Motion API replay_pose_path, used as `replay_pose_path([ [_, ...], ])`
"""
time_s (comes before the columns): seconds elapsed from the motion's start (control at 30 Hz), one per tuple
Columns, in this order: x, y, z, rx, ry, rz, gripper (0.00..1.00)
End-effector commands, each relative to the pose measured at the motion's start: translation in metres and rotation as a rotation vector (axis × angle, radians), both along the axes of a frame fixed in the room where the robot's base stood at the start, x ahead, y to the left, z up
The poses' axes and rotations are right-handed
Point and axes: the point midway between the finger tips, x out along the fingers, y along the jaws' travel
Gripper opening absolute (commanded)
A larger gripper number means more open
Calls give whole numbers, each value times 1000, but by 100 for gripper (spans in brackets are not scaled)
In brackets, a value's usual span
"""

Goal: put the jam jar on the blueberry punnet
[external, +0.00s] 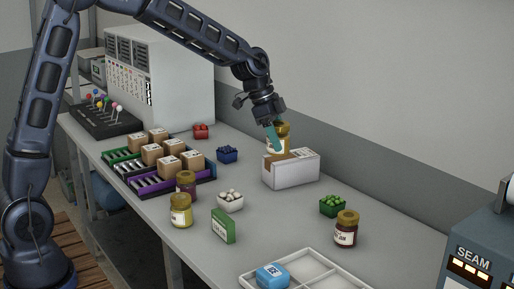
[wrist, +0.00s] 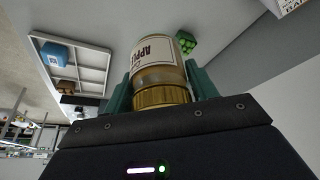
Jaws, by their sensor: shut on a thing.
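My gripper (external: 275,136) is shut on a jar (external: 284,148) with a gold lid and pale amber contents. In the wrist view its label (wrist: 153,48) reads "APPLE" in part, and the green fingers (wrist: 160,80) stand on both sides of it. In the external view the jar is at the white box's top; I cannot tell whether it touches the box. The blueberry punnet (external: 227,154), small and blue, stands left of the box. Two dark jars with gold lids stand on the table, one at the front right (external: 345,230), one near the purple rack (external: 186,186). Their labels are unreadable.
The open white box (external: 291,171) stands under my gripper. A yellow jar (external: 181,212), green carton (external: 223,226), white punnet (external: 230,201), green punnet (external: 332,206) and red punnet (external: 201,131) stand around. Racks of brown boxes lie left. A divided tray (external: 318,276) lies in front.

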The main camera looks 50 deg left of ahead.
Motion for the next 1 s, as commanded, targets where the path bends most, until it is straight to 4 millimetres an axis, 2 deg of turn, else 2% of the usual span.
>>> replay_pose_path([
  [0.2, 4, 7, 7, 0, 0, 10, 23],
  [0.27, 10, 16, 8, -1, -1, 23, 23],
  [0.37, 25, 42, 12, -1, -3, 59, 23],
  [0.57, 61, 118, 22, -4, -2, 159, 23],
  [0.7, 80, 176, 30, -5, -4, 230, 23],
  [1.0, 101, 303, 43, -4, -3, 380, 23],
])
